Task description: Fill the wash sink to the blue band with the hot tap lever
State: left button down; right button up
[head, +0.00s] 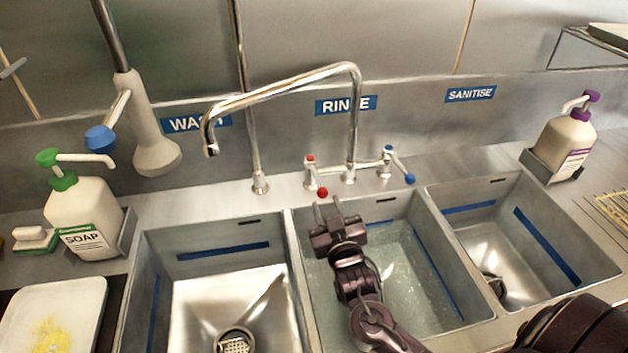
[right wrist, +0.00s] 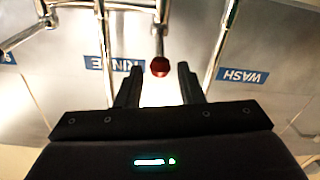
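The wash sink (head: 205,232), left under the WASH label, shows bare metal and an open-looking drain (head: 235,342), with a blue band (head: 225,251) on its wall. The chrome spout (head: 285,86) swings left, its mouth (head: 211,148) toward the wash sink; no stream shows. The hot tap lever has a red ball end (head: 322,192). My right gripper (head: 331,204) is just in front of it, over the rinse sink. In the right wrist view the red ball (right wrist: 160,66) lies between and just beyond the open fingers (right wrist: 158,75); contact cannot be told. My left gripper is out of view.
The rinse sink (head: 425,225) holds water; the sanitise sink (head: 508,190) looks empty. The blue cold lever (head: 409,178) is right of the hot one. A spray hose head (head: 150,120), soap bottle (head: 82,212), board (head: 85,295) and sanitiser bottle (head: 565,140) stand around.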

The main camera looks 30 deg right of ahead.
aim_at(319, 183)
jog(key=p+x, duration=0.2)
jog(key=x, duration=0.5)
jog(key=shift+w, duration=0.15)
jog(key=shift+w+d, duration=0.1)
jog(key=shift+w, duration=0.15)
grip_shut()
